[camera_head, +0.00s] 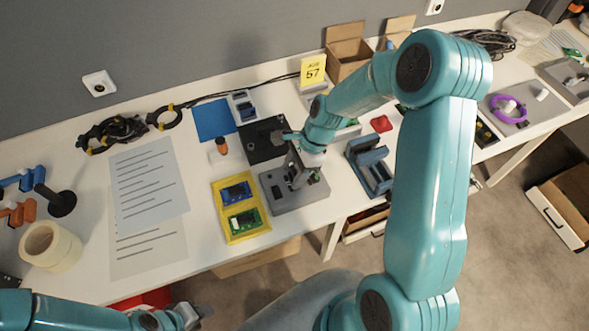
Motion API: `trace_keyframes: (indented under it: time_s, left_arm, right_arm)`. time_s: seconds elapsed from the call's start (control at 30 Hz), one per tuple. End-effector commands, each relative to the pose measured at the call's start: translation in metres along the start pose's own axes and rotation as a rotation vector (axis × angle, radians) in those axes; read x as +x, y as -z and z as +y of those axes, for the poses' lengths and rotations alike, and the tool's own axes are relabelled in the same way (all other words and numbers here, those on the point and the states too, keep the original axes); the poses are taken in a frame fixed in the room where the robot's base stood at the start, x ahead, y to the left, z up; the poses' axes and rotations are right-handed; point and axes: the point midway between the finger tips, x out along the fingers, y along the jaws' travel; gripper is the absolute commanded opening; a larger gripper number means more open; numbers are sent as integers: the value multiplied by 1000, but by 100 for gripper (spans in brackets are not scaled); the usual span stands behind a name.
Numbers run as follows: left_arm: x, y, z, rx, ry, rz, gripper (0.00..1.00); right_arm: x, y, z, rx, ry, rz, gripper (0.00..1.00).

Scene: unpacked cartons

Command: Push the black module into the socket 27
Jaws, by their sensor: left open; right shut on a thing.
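My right gripper (303,177) is low over the grey socket block (305,198) near the table's front edge. It is shut on a small dark piece, which I take to be the black module; the fingers hide most of it. I cannot tell whether the piece touches the block or sits in an opening. A dark slot shows in the block's left part. I cannot read a number 27 on it. My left gripper (196,313) is open and empty, below the table's front edge at bottom left.
A yellow tray (226,194) with a blue and a green board lies left of the block. A black mat (258,150) lies behind it, a blue-grey fixture (368,165) to its right. A yellow sign (313,71) reads 57. Paper sheets (148,185) cover the left table.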

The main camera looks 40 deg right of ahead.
Motion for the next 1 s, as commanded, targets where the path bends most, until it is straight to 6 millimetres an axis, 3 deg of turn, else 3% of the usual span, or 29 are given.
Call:
trace_keyframes:
  time_s: [0.1, 0.13, 0.2, 0.47, 0.63, 1.0]
  left_arm:
    - [0, 0, 0, 0, 0, 0, 43]
    - [0, 0, 0, 0, 0, 0, 43]
    - [0, 0, 0, 0, 0, 0, 43]
    - [0, 0, 0, 0, 0, 0, 43]
    - [0, 0, 0, 0, 0, 0, 43]
    - [3, 0, -1, 0, 0, 0, 43]
  right_arm:
    - [0, 0, 0, 0, 0, 0, 11]
    - [0, 0, 0, 0, 0, 0, 64]
    - [0, 0, 0, 0, 0, 0, 84]
    - [0, 0, 0, 0, 0, 0, 84]
    - [-14, 0, -1, -1, 4, 1, 84]
    - [-108, 0, -1, 0, 7, 2, 84]
